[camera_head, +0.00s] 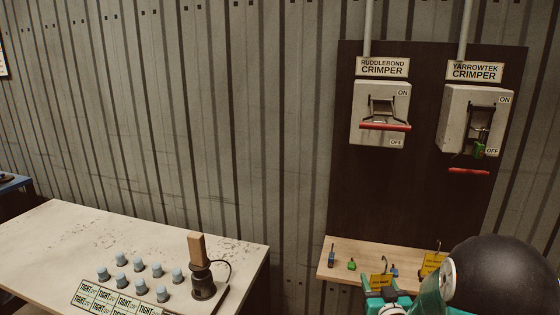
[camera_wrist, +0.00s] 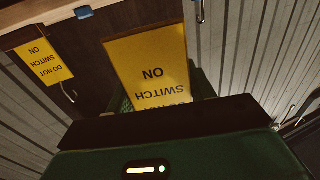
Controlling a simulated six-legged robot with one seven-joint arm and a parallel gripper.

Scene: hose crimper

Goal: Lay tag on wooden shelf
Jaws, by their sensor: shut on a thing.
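My gripper (camera_head: 388,295) is shut on a yellow tag (camera_head: 378,281) in front of the shelf's front edge. In the wrist view the held tag (camera_wrist: 147,58) is large, and its black print, including "SWITCH ON", reads upside down. Its lower end is hidden by my gripper (camera_wrist: 165,98). The wooden shelf (camera_head: 362,248) is fixed below the dark panel. In the head view I cannot tell whether the held tag touches the shelf. A second yellow tag (camera_head: 432,263) is at the shelf's right part, partly behind my arm; it also shows in the wrist view (camera_wrist: 43,60).
A blue padlock (camera_head: 331,257) and a green one (camera_head: 351,264) stand on the shelf's left part. A small blue item (camera_head: 394,271) is near the held tag. Above are the Ruddlebond switch (camera_head: 380,113) and Yarrowtek switch (camera_head: 474,120). A worktable (camera_head: 130,235) stands left.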

